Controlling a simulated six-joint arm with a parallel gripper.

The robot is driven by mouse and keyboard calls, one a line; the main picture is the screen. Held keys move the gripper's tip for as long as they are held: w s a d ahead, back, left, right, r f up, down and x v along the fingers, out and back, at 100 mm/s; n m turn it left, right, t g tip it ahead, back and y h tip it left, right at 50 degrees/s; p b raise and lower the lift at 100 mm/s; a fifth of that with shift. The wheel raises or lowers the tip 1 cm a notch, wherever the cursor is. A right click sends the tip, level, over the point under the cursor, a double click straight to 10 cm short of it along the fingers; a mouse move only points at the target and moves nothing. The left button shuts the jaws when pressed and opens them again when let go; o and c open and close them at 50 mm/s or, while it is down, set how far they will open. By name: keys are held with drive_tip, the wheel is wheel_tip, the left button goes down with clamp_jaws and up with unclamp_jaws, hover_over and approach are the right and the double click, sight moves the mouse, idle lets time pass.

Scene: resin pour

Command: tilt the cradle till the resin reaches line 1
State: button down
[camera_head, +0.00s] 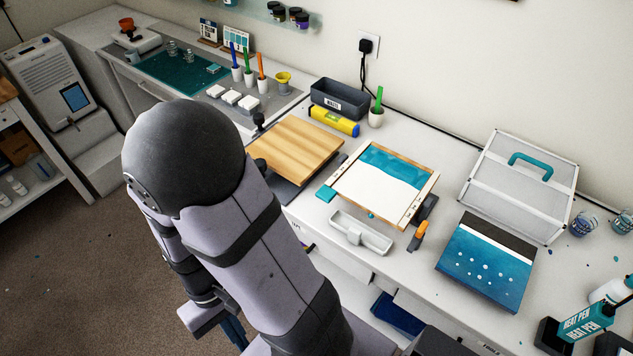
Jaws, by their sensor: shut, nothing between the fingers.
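The cradle (428,195) stands on the bench at the centre right, a wood-railed frame around a white panel (372,190). Teal resin (396,167) covers the panel's far end, and its near edge runs unevenly across the white. Small dark marks show on the right rail, but their numbers are too small to read, so I cannot tell which is line 1. A teal tab (325,193) sits at the cradle's near left corner. An orange-handled part (419,232) is by its right side.
A white trough (360,234) lies in front of the cradle. A wooden board (297,148) is to its left, a blue panel (487,262) to its right. Behind are a yellow level (333,121), a dark bin (340,98) and a case (521,186). A heat pen box (585,322) is at bottom right.

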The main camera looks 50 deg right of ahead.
drive_tip(key=w+f+m+t, duration=0.4)
drive_tip(key=w+f+m, duration=0.15)
drive_tip(key=w, duration=0.25)
drive_tip(key=w+d+r+m+t+h, duration=0.1)
drive_tip(key=w+d+m+t+h, duration=0.35)
drive_tip(key=d, duration=0.65)
drive_tip(key=s+d+r+m+g+h, duration=0.2)
drive_tip(key=d+r+m+h, duration=0.1)
drive_tip(key=d+r+h, duration=0.3)
drive_tip(key=s+d+r+m+g+h, duration=0.2)
drive_tip(key=d+r+h, duration=0.4)
drive_tip(key=d+r, duration=0.3)
wheel_tip(320, 180, up, 2)
drive_tip(key=shift+s+d+r+m+g+p, duration=0.2)
drive_tip(key=shift+s+d+m+g+p, duration=0.15)
drive_tip(key=shift+m, duration=0.45)
drive_tip(key=shift+w, duration=0.1)
